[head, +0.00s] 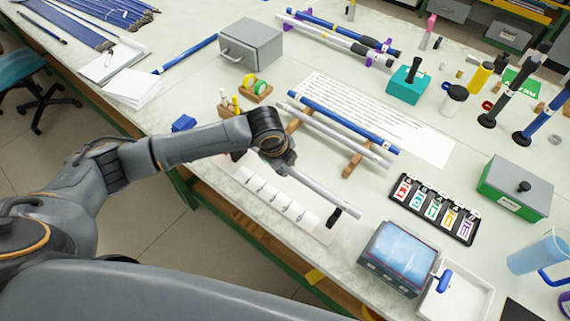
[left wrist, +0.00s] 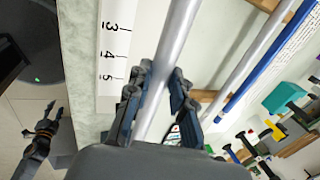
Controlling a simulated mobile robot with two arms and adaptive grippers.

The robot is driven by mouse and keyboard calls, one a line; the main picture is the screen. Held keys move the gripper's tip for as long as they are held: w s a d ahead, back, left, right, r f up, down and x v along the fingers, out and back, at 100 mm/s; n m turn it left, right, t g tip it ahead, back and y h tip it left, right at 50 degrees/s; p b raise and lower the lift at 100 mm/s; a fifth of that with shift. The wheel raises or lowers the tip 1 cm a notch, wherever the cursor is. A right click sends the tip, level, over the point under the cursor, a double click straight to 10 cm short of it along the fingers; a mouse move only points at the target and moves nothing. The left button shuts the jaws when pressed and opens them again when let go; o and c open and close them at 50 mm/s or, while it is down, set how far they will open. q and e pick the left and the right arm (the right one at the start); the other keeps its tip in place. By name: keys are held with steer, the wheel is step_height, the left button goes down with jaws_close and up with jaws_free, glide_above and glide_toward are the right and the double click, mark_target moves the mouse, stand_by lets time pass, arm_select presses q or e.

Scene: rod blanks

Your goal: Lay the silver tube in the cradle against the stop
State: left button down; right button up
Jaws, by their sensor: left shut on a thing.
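My left gripper (head: 286,166) is shut on a silver tube (head: 325,195), which slants down to the right over the table's front part. In the left wrist view the tube (left wrist: 178,40) runs between the two dark fingers (left wrist: 160,82). A white strip with number marks (head: 272,190) lies beside and below the tube. A small black block (head: 333,217) is near its right end, close to the tube's end; whether they touch is unclear. Two wooden supports (head: 353,163) hold a blue rod (head: 345,122) and another silver tube (head: 335,137). A gripper, probably my right (left wrist: 54,110), shows small in the left wrist view.
A blue-topped box (head: 397,255) and a white tray (head: 457,300) stand right of the tube's end. A black card tray (head: 436,208) and a green-grey box (head: 515,188) are farther right. A grey box (head: 250,45) stands behind. A white printed sheet (head: 415,135) lies past the supports.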

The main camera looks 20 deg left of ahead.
arm_select(q)
step_height(320, 180, down, 3)
steer(key=shift+b, duration=1.25)
steer(key=shift+f, duration=0.2)
steer(key=shift+f+b, duration=0.3)
steer(key=shift+f, duration=1.05)
arm_select(e)
steer(key=shift+d+f, duration=0.3)
steer(key=shift+f, duration=0.65)
steer(key=shift+d+f, duration=0.25)
steer(key=shift+f, duration=0.7)
arm_select(q)
steer(key=shift+w+a, duration=0.2)
steer(key=shift+a, duration=0.3)
arm_select(e)
steer(key=shift+a+r, duration=0.15)
steer(key=shift+r, duration=0.05)
arm_select(q)
steer(key=c, duration=1.1)
jaws_free()
steer(key=shift+r, duration=0.1)
steer(key=v, duration=1.1)
steer(key=shift+r, duration=0.4)
